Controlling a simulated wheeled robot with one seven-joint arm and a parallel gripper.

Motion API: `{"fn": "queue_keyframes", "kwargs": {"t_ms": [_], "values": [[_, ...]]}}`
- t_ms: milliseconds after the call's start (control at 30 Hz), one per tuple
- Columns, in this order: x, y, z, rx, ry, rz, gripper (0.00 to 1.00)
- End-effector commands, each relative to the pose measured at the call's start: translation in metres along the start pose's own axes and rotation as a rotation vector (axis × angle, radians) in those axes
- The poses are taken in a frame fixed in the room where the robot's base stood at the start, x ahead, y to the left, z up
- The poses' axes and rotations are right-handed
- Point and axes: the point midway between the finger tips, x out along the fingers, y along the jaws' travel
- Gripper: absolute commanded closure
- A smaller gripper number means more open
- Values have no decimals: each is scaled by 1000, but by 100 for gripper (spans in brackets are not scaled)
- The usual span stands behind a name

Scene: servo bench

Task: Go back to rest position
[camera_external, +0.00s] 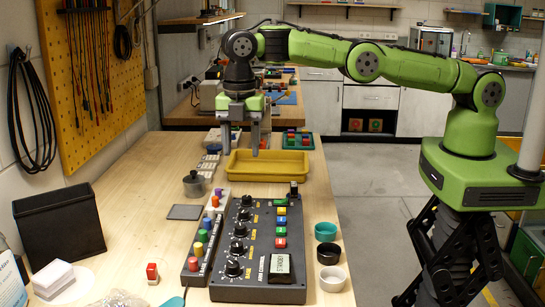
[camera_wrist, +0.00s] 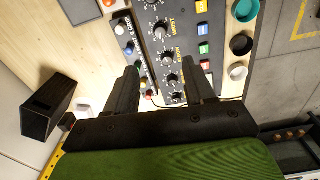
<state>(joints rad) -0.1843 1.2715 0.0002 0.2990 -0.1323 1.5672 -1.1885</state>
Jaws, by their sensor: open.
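My gripper (camera_external: 241,150) points down over the bench, above the yellow tray (camera_external: 268,177) or just behind its edge; the exact height is hard to tell. Its two fingers are apart with nothing held between them. In the wrist view the gripper (camera_wrist: 161,70) also shows spread fingers, with the black control panel (camera_wrist: 183,40) beyond them. My green arm stretches from the base at the right across to the bench, with its links roughly level.
The control panel (camera_external: 262,247) with knobs and coloured buttons lies on the bench. Teal, black and white bowls stand along its right edge. A black bin (camera_external: 60,225) stands at left. A grey pot (camera_external: 194,185) stands left of the tray.

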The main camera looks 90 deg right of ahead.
Motion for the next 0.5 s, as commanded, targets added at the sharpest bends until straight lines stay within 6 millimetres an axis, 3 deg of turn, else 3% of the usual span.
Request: {"fn": "queue_keyframes", "kwargs": {"t_ms": [100, 500], "values": [[-10, 0, 0, -2, 0, -1, 46], [-7, 0, 0, -1, 0, -1, 46]]}}
